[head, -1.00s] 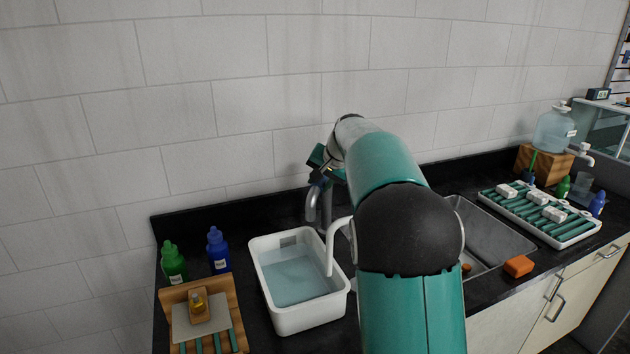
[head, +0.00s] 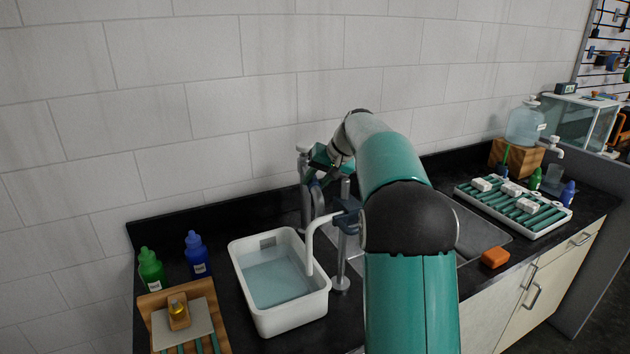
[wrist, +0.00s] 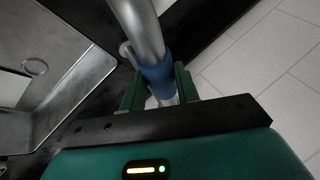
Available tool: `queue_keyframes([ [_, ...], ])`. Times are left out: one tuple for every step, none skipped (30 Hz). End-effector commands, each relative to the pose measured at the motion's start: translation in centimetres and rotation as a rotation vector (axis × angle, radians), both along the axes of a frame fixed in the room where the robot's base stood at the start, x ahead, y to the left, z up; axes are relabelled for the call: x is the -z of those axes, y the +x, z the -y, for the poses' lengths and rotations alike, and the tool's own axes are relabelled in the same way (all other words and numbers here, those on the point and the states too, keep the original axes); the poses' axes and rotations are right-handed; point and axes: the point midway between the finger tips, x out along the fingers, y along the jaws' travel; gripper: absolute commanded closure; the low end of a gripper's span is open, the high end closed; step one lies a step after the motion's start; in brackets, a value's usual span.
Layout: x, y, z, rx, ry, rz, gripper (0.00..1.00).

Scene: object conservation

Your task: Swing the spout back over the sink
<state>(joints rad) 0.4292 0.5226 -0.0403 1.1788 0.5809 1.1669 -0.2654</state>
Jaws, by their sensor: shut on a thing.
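The metal spout (wrist: 138,25) has a blue sleeve (wrist: 157,75). In the wrist view my gripper (wrist: 158,88) has its green fingers on both sides of the spout at the sleeve, shut on it. In the head view my gripper (head: 320,168) is at the back of the counter, beside the grey faucet parts, and part of it is hidden. The steel sink (head: 485,238) is to the right, partly behind my arm. In the wrist view the sink (wrist: 62,90) with its round drain lies left of the spout.
A white tub of water (head: 322,300) stands in front, with a white curved tube (head: 310,245) hanging into it from a clamp stand (head: 342,270). An orange sponge (head: 495,258) and a rack (head: 515,208) are at right. Bottles and a wooden board (head: 152,300) are at left.

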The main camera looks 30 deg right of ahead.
Motion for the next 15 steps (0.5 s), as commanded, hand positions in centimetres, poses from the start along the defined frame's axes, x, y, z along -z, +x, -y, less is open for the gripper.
queue_keyframes([
  [-0.02, -0.06, -0.07, -0.002, 0.0, -0.002, 1.0],
  [-0.02, -0.06, -0.07, -0.002, 0.0, -0.002, 1.0],
  [-0.02, -0.06, -0.07, -0.001, 0.0, -0.002, 1.0],
  [-0.02, -0.06, -0.07, -0.001, 0.001, -0.003, 0.63],
  [-0.02, -0.06, -0.07, -0.001, 0.0, -0.002, 0.57],
  [-0.02, -0.05, -0.06, -0.001, 0.0, -0.002, 0.49],
  [-0.01, -0.05, -0.05, -0.001, 0.0, -0.002, 0.47],
  [-0.02, -0.04, -0.05, -0.001, 0.0, -0.002, 0.47],
  [-0.02, -0.04, -0.04, 0.0, 0.0, -0.001, 0.47],
  [-0.01, -0.03, -0.04, 0.0, -0.001, -0.001, 0.47],
  [-0.01, -0.03, -0.04, 0.0, -0.001, -0.001, 0.47],
  [0.0, -0.02, -0.03, 0.001, 0.0, -0.002, 0.47],
  [0.0, -0.02, -0.03, 0.001, 0.0, -0.002, 0.47],
  [-0.01, -0.02, -0.01, 0.001, 0.0, -0.001, 0.47],
  [-0.06, -0.05, 0.01, 0.001, 0.0, -0.001, 0.47],
])
